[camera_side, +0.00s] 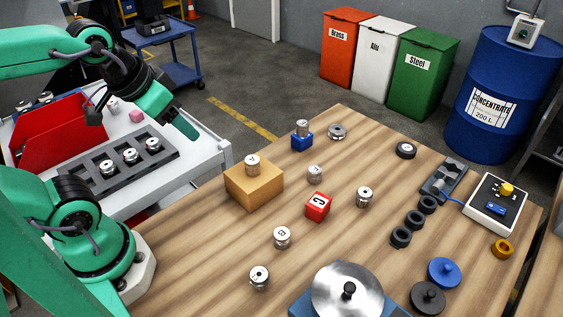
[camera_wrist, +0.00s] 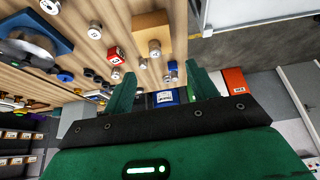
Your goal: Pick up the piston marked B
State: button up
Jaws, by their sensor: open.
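A silver piston that seems to be marked B (camera_side: 282,237) stands upright on the wooden table, between the tan block and the metal disc in the side view. In the wrist view a piston at the upper left (camera_wrist: 95,31) is probably the same one, its mark too small to read. My gripper (camera_side: 138,120) is open and empty, high over the white cart at the left, well away from this piston. Both green fingers also show apart in the wrist view (camera_wrist: 161,88).
Other pistons stand near: one in front (camera_side: 260,278), one on the tan block (camera_side: 252,165), others farther back. A red cube (camera_side: 318,207) marked C stands to its right. The metal disc (camera_side: 347,290) is at the front. Bare wood surrounds the piston.

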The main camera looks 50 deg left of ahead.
jog(key=n+g, duration=0.5)
jog(key=n, duration=0.4)
send_over(282, 233)
jog(key=f, duration=1.5)
jog(key=shift+a+f, duration=0.4)
jog(key=shift+d+f+g, duration=0.3)
jog(key=shift+f, duration=3.95)
jog(key=c, duration=1.1)
jog(key=shift+r, duration=0.15)
